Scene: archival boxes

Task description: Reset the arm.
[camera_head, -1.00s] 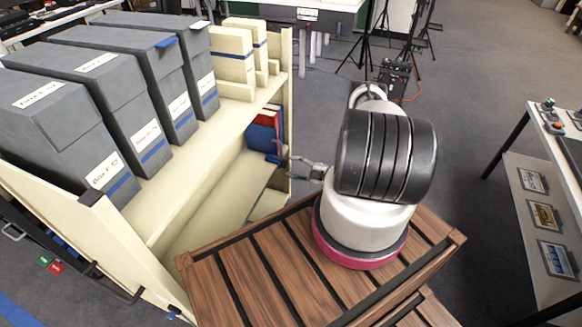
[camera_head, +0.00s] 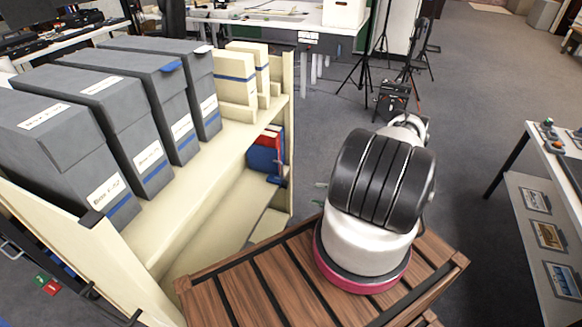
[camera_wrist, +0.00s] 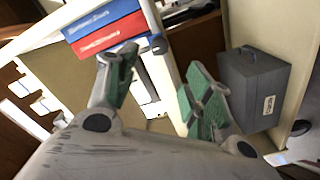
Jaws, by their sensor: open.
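My gripper (camera_wrist: 160,88) is open and empty in the wrist view, its two green-padded fingers spread apart. Nothing is between the fingertips; a pale shelf edge shows behind them. In the head view, my arm stands over the slatted wooden top of my base.
Several grey archival boxes (camera_head: 131,130) and cream boxes (camera_head: 236,85) stand on the cream shelf unit (camera_head: 190,200). Red and blue volumes (camera_head: 266,155) sit on its lower level. A table (camera_head: 558,165) stands right, tripods (camera_head: 385,45) behind. Floor between is clear.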

